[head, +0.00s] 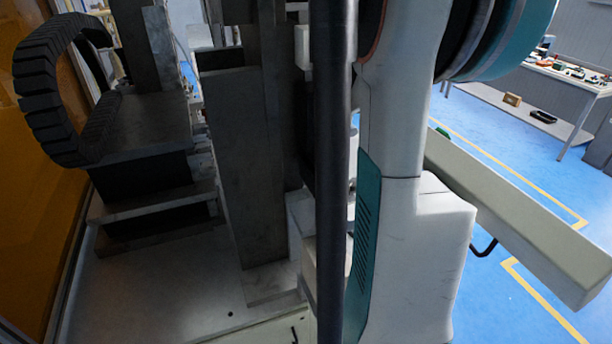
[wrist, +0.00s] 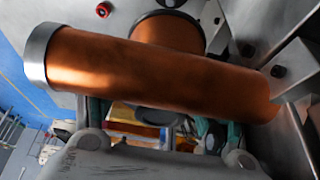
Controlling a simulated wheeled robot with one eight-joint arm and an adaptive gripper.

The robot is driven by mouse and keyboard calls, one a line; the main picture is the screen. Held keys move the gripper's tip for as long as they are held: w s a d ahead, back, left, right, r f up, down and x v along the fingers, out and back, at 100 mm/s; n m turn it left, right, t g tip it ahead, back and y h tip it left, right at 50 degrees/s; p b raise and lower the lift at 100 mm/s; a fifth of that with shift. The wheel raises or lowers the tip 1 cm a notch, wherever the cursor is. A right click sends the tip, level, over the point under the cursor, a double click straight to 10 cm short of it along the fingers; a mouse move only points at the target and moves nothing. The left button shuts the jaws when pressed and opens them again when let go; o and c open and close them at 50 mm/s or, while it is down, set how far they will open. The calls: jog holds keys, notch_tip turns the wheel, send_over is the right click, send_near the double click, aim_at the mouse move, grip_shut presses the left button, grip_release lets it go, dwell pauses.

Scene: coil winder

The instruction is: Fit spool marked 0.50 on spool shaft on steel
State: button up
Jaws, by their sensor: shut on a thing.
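In the wrist view, my gripper (wrist: 160,125) reaches up from the bottom, a finger to each side. It is shut on a copper-wound spool (wrist: 166,33) with dark flanges, standing roughly upright in the picture. A second, larger copper-coloured cylinder (wrist: 150,70) with a grey end flange crosses in front of it and hides the fingertips and the spool's middle. Its right end meets steel parts. No 0.50 marking is readable. I cannot pick out the spool shaft. The head view shows neither gripper nor spools; my arm covers much of it.
Steel plates and blocks (wrist: 285,140) stand close at the wrist view's right. In the head view, a steel column (head: 245,170), a black cable chain (head: 45,90) and an orange panel (head: 35,200) fill the left. A pale beam (head: 520,220) and open blue floor lie right.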

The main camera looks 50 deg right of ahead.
aim_at(313, 164)
jog(key=shift+f+b, duration=1.6)
jog(key=shift+f, duration=0.5)
jog(key=shift+f, duration=0.1)
jog(key=shift+f+b, duration=1.8)
jog(key=shift+f, duration=0.5)
jog(key=shift+f+b, duration=1.65)
jog(key=shift+f, duration=0.9)
jog(key=o, duration=1.7)
jog(key=shift+c, duration=0.2)
jog(key=v, duration=1.2)
jog(key=shift+s+a, duration=0.1)
